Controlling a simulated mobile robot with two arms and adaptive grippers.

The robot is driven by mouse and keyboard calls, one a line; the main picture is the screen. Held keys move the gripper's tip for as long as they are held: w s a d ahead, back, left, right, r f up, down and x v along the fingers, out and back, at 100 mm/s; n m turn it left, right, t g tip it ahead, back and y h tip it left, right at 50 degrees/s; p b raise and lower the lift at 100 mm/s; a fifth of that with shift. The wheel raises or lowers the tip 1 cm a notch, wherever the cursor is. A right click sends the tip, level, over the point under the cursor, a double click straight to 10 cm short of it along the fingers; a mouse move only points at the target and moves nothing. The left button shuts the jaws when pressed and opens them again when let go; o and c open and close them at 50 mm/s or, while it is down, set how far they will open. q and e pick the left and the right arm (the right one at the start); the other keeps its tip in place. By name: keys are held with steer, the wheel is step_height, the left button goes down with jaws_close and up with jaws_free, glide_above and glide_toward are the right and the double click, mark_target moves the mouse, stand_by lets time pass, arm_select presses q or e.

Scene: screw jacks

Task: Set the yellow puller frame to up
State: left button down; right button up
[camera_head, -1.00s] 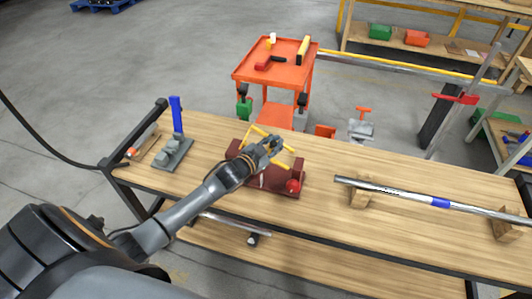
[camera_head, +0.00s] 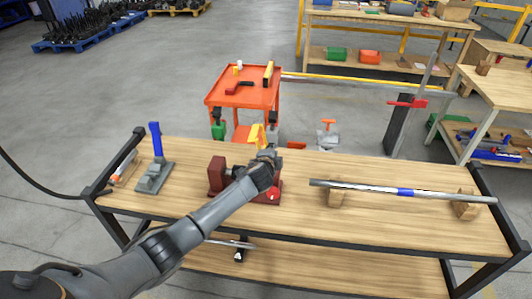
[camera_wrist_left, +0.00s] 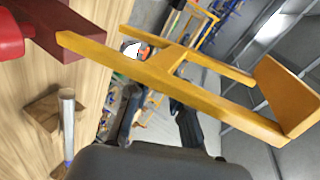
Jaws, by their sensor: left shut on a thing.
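The yellow puller frame (camera_head: 256,136) stands roughly upright above its dark red base (camera_head: 216,176) on the wooden workbench. In the left wrist view, the frame's long yellow bars (camera_wrist_left: 180,82) cross the picture diagonally, with a crossbar between them and a wider end piece at the right. My left gripper (camera_head: 268,160) is at the frame, over the base, and shut on it. Its dark fingers (camera_wrist_left: 158,100) show just below the near bar. My forearm and hand hide part of the base and the frame's lower end. My right gripper is not in view.
A grey jack with a blue handle (camera_head: 155,140) stands left on the bench. A metal bar (camera_head: 360,189) rests on wooden blocks at the right. An orange cart (camera_head: 243,96) stands behind the bench. The bench front between is clear.

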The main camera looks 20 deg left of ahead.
arm_select(q)
steer(key=shift+w+d+f+m+y, duration=0.1)
steer(key=shift+d+f+m+y, duration=0.2)
steer(key=shift+d+m, duration=0.3)
steer(key=shift+d+f+m+y, duration=0.2)
steer(key=shift+d+f+m, duration=0.2)
steer(key=shift+d, duration=0.35)
steer(key=c, duration=1.4)
jaws_free()
steer(key=shift+c, duration=0.2)
steer(key=shift+o, duration=0.9)
steer(key=shift+r, duration=0.35)
steer(key=shift+s, duration=0.25)
steer(key=v, duration=1.1)
steer(key=shift+s+d+r, duration=0.2)
steer(key=shift+s+r, duration=0.05)
steer(key=shift+r, duration=0.05)
